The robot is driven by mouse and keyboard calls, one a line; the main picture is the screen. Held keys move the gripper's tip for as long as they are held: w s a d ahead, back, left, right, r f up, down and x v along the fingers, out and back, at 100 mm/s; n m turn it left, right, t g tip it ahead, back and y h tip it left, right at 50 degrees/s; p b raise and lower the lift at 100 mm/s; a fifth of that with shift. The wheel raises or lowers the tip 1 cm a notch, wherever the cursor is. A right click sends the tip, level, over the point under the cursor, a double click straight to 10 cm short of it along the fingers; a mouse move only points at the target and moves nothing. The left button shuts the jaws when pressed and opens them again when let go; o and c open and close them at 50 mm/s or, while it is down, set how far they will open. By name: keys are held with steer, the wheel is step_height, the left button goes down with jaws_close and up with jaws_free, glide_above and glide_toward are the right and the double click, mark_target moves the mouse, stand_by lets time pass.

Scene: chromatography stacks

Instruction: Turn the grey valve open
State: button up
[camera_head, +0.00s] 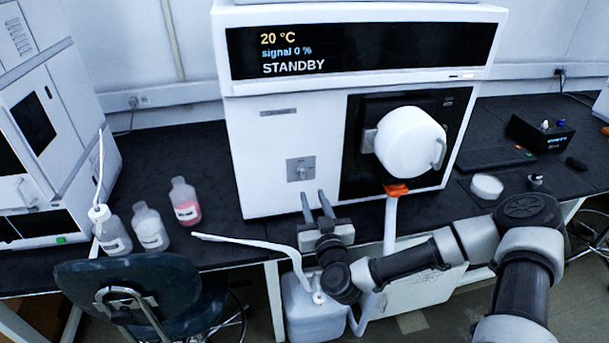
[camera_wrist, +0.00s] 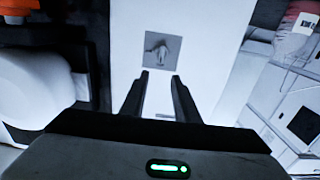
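The grey valve (camera_head: 301,169) is a small square plate with a little handle on the white front of the instrument, left of its black door panel. In the wrist view the valve (camera_wrist: 176,38) lies just beyond my fingertips, its pale handle near the plate's middle. My gripper (camera_head: 314,193) is in front of the instrument, just below the valve. Its two fingers stand apart with nothing between them, and it also shows in the wrist view (camera_wrist: 159,76). The fingers appear apart from the handle. The handle's exact angle is hard to tell.
A white round vessel (camera_head: 410,142) sticks out from the instrument (camera_head: 265,140) right of the valve. Several bottles (camera_head: 150,229) stand on the bench at left. A chair (camera_head: 130,280) and a jug (camera_head: 312,312) stand below the bench front. The instrument's display (camera_head: 360,50) reads STANDBY, signal 0 %.

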mark_target(303, 171)
steer(key=x, duration=1.1)
steer(key=shift+w+a, duration=0.1)
jaws_close()
